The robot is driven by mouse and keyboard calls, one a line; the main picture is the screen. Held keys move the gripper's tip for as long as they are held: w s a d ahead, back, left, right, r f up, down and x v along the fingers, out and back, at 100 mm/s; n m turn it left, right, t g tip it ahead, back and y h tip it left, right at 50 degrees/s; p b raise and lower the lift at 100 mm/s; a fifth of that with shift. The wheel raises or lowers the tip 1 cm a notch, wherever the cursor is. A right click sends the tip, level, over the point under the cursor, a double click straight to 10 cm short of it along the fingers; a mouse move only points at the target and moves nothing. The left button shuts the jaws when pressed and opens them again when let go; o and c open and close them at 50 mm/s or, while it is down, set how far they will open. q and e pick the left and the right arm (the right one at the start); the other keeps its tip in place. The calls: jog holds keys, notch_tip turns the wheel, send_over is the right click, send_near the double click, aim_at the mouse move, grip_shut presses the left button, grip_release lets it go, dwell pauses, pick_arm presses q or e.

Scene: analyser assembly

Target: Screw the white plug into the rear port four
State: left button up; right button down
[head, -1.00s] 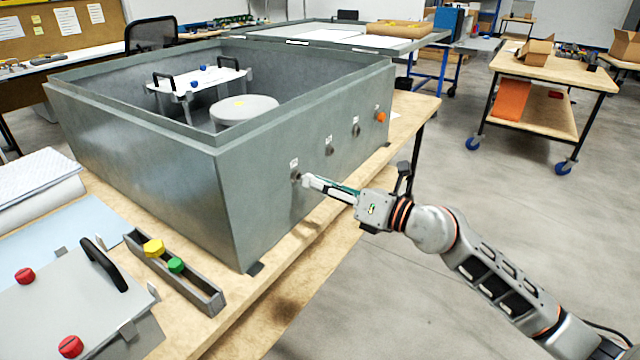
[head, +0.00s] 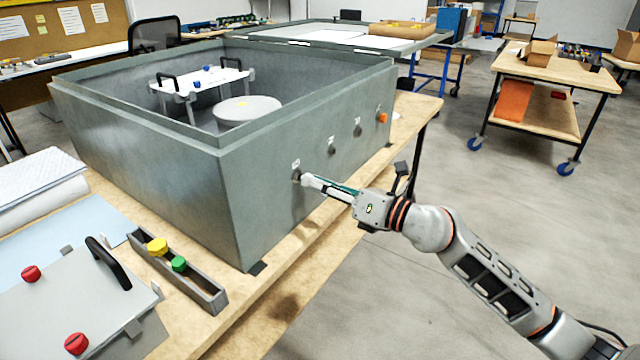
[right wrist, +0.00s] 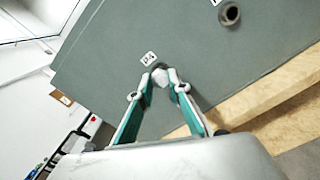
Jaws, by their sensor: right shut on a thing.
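The grey metal housing (head: 140,135) stands on a wooden bench, with a row of ports along its right-hand face. My right gripper (head: 304,178) is at the port nearest the front corner, below a small white label (head: 296,163). In the right wrist view my right gripper (right wrist: 163,78) is shut on the white plug (right wrist: 160,76), whose pale end shows between the fingertips. The plug is at the port, mostly hidden by the fingers; I cannot tell how deep it sits. My left gripper is not in view.
Two open ports (head: 331,149) and an orange plug (head: 382,118) lie farther along the same face. A grey tray with a yellow plug (head: 157,246) and a green plug (head: 179,263) sits at the front left, beside a panel with red knobs (head: 76,343).

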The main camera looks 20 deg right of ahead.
jog(key=shift+w+a, duration=0.2)
jog(key=shift+w, duration=0.1)
dwell(0.7)
